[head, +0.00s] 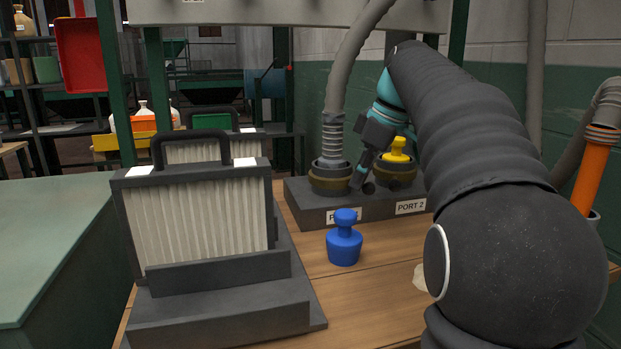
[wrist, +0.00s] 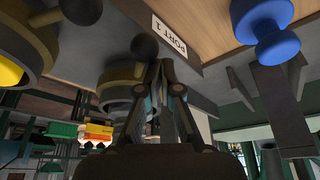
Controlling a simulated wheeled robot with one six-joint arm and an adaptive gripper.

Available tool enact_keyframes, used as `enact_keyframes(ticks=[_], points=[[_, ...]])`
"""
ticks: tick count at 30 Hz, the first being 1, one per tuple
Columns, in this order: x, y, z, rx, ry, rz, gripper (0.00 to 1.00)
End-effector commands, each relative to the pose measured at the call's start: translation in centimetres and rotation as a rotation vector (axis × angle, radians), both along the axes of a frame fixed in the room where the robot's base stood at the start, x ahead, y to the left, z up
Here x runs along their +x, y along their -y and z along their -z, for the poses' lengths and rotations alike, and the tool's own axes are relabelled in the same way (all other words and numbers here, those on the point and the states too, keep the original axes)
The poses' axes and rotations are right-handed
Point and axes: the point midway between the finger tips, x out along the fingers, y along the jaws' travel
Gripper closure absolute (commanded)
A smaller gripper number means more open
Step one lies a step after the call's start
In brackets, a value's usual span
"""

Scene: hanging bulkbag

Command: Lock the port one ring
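The port one ring (head: 330,182) is a brass-brown collar on the dark port block, around the foot of a grey ribbed hose (head: 333,138). In the wrist view the ring (wrist: 117,88) is left of my fingers, and a dark round knob (wrist: 145,47) stands by their tips. My gripper (head: 358,180) reaches down at the right side of the ring in the head view. In the wrist view its fingertips (wrist: 165,66) are together, close to the knob; I see nothing clearly held between them. The port one label (wrist: 169,36) shows there; in the head view the blue plug partly covers it.
Port two (head: 394,176), with a yellow plug (head: 397,152), is just right of my gripper. A blue plug (head: 344,238) stands on the wooden table in front. A pleated filter in a dark stand (head: 215,316) fills the left. My arm covers the right side.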

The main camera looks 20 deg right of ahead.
Motion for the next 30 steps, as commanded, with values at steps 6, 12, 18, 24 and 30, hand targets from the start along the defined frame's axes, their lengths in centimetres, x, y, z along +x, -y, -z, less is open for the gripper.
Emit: enact_keyframes(ticks=[6, 12, 18, 24, 30], points=[[-0.1, 0.5, 0.1, -0.009, -0.005, 0.011, 1.0], [-0.1, -0.9, -0.2, -0.008, -0.003, 0.006, 1.0], [-0.2, -4.2, -0.9, -0.006, 0.001, 0.0, 1.0], [0.0, -2.8, -3.5, -0.004, 0.002, 0.007, 1.0], [0.1, -1.9, -6.0, -0.004, 0.001, 0.008, 1.0]])
